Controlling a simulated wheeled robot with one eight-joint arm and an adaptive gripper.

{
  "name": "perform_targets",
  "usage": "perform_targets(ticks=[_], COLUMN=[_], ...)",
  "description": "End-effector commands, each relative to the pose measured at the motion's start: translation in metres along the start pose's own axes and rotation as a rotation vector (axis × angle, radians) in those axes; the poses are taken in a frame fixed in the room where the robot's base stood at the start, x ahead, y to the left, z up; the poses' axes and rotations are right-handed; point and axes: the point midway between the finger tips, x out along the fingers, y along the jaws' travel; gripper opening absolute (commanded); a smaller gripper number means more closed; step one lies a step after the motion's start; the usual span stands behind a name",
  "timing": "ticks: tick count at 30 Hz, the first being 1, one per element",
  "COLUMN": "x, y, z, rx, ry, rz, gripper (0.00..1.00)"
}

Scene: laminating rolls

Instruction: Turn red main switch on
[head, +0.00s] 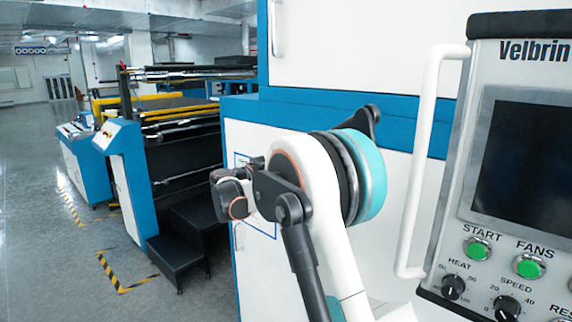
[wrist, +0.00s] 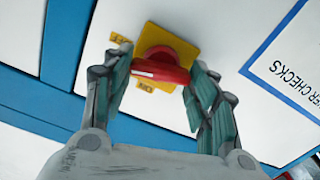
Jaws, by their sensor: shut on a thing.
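The red main switch (wrist: 165,57) is a red rotary knob with a pale stripe on its handle, mounted on a yellow square plate (wrist: 157,34). In the wrist view, the handle lies nearly level across the picture. Small yellow labels sit at the plate's left and below it; the lower one (wrist: 145,87) seems to read ON, upside down. Which label the handle points to is unclear. My gripper (wrist: 160,68) has its green-padded fingers on either side of the handle, shut on it. In the head view my arm hides the switch and the fingers.
A control panel (head: 480,190) with a screen, green buttons and knobs stands at the right, with a white grab handle (head: 425,160) beside it. A framed notice (wrist: 290,70) is near the switch. Black steps (head: 185,240) and open floor (head: 50,270) lie to the left.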

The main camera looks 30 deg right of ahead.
Motion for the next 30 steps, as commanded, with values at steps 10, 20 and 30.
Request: perform_targets(ticks=[10, 20, 30], x=[-0.0004, -0.0004, -0.0005], y=[-0.0023, -0.0037, -0.0049], z=[-0.0002, 0.0005, 0.0017], rx=[-0.33, -0.643, -0.96], ry=[0.001, 0.001, 0.002], rz=[-0.001, -0.002, -0.002], gripper=[0.29, 0.29, 0.29])
